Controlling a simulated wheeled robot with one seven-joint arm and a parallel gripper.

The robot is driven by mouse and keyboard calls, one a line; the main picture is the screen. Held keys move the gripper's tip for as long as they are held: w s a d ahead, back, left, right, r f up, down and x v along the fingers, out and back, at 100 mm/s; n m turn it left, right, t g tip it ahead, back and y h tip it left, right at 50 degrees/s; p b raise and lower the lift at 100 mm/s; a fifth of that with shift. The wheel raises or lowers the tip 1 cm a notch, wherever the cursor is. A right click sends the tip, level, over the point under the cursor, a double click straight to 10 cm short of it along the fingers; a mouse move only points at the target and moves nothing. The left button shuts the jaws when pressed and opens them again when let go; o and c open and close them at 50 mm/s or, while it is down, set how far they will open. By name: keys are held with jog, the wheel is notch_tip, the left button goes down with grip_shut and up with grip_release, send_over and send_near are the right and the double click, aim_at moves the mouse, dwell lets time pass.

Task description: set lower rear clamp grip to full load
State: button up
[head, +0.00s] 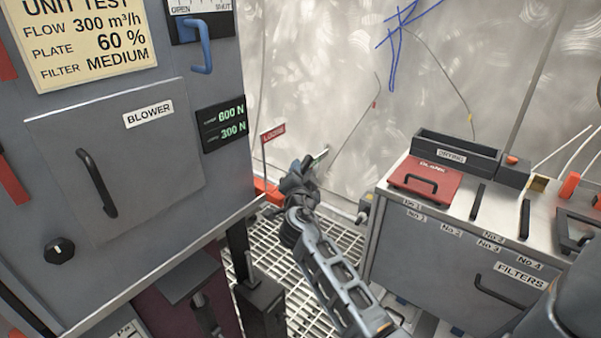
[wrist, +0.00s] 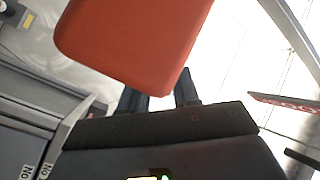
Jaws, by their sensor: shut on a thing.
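My gripper (head: 312,168) reaches to the rear wall, beside the right edge of the grey test cabinet. In the wrist view the gripper (wrist: 158,95) is shut on an orange-red clamp grip (wrist: 130,42), a smooth block with rounded corners that covers much of the fingers. In the head view the grip is hidden by the gripper, and its exact setting cannot be told. A red tag reading LOOSE (head: 273,133) stands just left of the gripper; its edge also shows in the wrist view (wrist: 288,104). An orange part (head: 266,190) shows low behind the cabinet edge.
The test cabinet (head: 170,240) has a BLOWER door, a blue lever (head: 200,45) and a display (head: 224,130) reading 600 N and 300 N. At right stands a filter bench (head: 430,255) with a red BLANK cassette (head: 425,178). Floor grating (head: 285,250) lies between.

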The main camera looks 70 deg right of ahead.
grip_shut()
jog(key=shift+d+f+m+y+p, duration=0.25)
jog(key=shift+f+m+y+p, duration=0.15)
jog(key=shift+m+y+p, duration=0.15)
jog(key=shift+s+d+f+m+g+y, duration=0.15)
jog(key=shift+f+m+g+y, duration=0.15)
jog(key=shift+f+y, duration=0.35)
jog(key=o, duration=0.9)
grip_release()
jog(key=shift+b+v, duration=0.3)
jog(key=shift+v, duration=3.6)
